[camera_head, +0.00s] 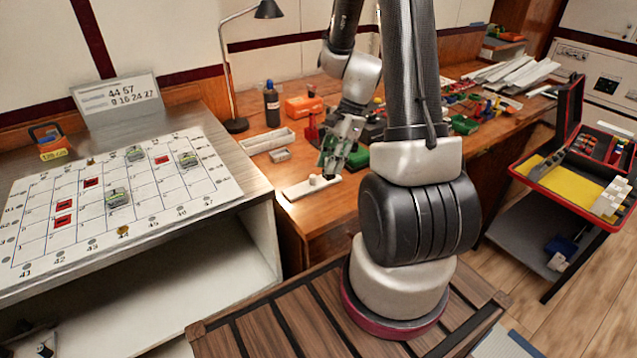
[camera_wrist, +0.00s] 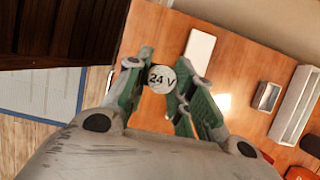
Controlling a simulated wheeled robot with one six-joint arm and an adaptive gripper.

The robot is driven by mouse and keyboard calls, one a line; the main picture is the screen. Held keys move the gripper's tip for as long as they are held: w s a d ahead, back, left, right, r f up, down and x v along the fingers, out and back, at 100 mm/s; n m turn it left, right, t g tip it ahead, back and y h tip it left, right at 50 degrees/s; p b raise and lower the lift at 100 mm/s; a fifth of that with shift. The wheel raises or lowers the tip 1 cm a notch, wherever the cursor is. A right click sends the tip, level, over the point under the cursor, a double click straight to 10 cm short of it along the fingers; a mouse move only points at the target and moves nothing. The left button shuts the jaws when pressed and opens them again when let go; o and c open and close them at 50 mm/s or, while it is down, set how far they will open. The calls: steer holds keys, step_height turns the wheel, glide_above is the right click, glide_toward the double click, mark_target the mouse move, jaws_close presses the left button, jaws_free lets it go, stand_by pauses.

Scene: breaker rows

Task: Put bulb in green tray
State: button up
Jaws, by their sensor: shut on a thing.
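My gripper (camera_head: 330,170) is low over the wooden desk, beside a white plate (camera_head: 294,193). In the wrist view its green fingers (camera_wrist: 161,90) are shut on a round white thing marked "24 V", which I take to be the bulb (camera_wrist: 161,79). Its far side is hidden. The white plate also shows in the wrist view (camera_wrist: 200,50), beyond the fingertips. A green tray (camera_head: 465,124) stands farther right on the desk, partly behind my arm. Another green thing (camera_head: 358,158) is just right of my gripper, partly hidden.
A long white tray (camera_head: 267,141) and a small grey box (camera_head: 280,156) lie left of the gripper. A dark bottle (camera_head: 272,105), a lamp (camera_head: 236,125) and an orange box (camera_head: 303,107) stand behind. Coloured bins and parts clutter the desk's right side.

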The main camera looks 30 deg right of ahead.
step_height(320, 180, down, 8)
steer(key=shift+f, duration=0.1)
stand_by(0.4)
steer(key=o, duration=1)
